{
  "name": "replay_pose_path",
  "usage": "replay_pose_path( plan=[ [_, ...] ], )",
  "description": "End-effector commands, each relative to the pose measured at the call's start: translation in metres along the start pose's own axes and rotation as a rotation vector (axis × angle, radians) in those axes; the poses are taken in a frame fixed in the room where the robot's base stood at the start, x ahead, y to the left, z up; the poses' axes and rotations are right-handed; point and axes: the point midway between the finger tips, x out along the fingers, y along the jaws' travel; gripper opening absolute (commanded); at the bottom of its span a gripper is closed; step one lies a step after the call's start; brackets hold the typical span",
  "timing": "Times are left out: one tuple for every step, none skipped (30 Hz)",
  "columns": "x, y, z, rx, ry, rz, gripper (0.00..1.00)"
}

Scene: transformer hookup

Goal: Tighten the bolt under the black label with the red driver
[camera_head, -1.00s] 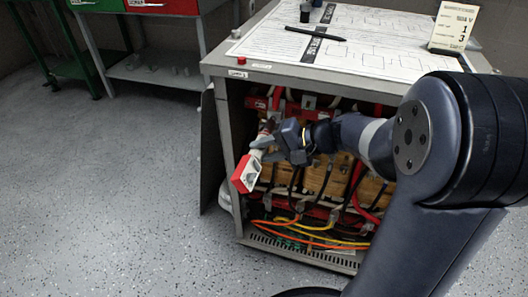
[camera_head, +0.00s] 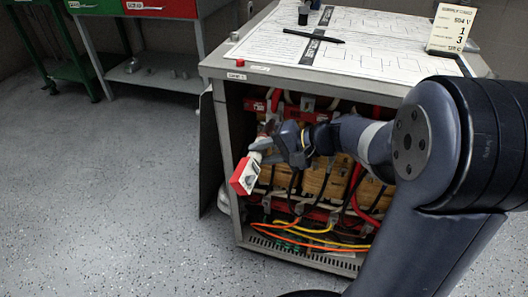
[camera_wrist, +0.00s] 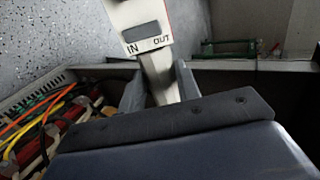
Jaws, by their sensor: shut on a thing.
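My gripper (camera_head: 266,150) is at the open front of the transformer cabinet (camera_head: 222,150), near its upper left. It is shut on the red driver (camera_head: 244,175), which has a red and white body. In the wrist view the driver (camera_wrist: 148,40) stands between the fingers, with the words IN and OUT on its pale face. The driver's working tip is hidden, so I cannot tell whether it touches a bolt. No black label or bolt under one can be made out clearly; the upper terminals (camera_head: 308,104) are small and partly behind my gripper.
Red, orange and yellow cables (camera_head: 300,232) run low in the cabinet. Papers, a pen (camera_head: 313,36) and a sign card (camera_head: 453,27) are on top. An open door panel (camera_head: 208,150) stands at the left. The floor (camera_head: 110,200) at left is clear.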

Motion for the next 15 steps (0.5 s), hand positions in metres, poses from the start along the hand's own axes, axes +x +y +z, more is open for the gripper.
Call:
replay_pose_path(
  plan=[
    [-0.0003, -0.0011, -0.0005, -0.001, 0.001, -0.002, 0.00],
    [-0.0003, -0.0010, -0.0006, -0.001, 0.001, -0.002, 0.00],
    [-0.0003, -0.0010, -0.0010, -0.001, 0.001, -0.002, 0.00],
    [-0.0003, -0.0010, -0.0014, 0.000, 0.001, -0.002, 0.00],
    [-0.0003, -0.0010, -0.0018, 0.000, 0.001, -0.002, 0.00],
    [-0.0003, -0.0009, -0.0025, 0.000, 0.001, -0.002, 0.00],
    [-0.0003, -0.0009, -0.0030, 0.000, 0.001, -0.002, 0.00],
    [-0.0003, -0.0009, -0.0037, 0.000, 0.001, -0.002, 0.00],
    [-0.0003, -0.0009, -0.0045, 0.000, 0.000, -0.002, 0.00],
    [-0.0003, -0.0009, -0.0052, 0.000, 0.001, -0.002, 0.00],
    [-0.0003, -0.0010, -0.0059, 0.000, 0.001, -0.002, 0.00],
    [-0.0003, -0.0011, -0.0068, -0.001, 0.001, -0.002, 0.00],
    [-0.0004, -0.0011, -0.0074, -0.001, 0.001, -0.002, 0.00],
    [-0.0004, -0.0012, -0.0081, -0.001, 0.001, -0.002, 0.00],
    [-0.0005, -0.0012, -0.0089, -0.001, 0.001, -0.002, 0.00]
  ],
)
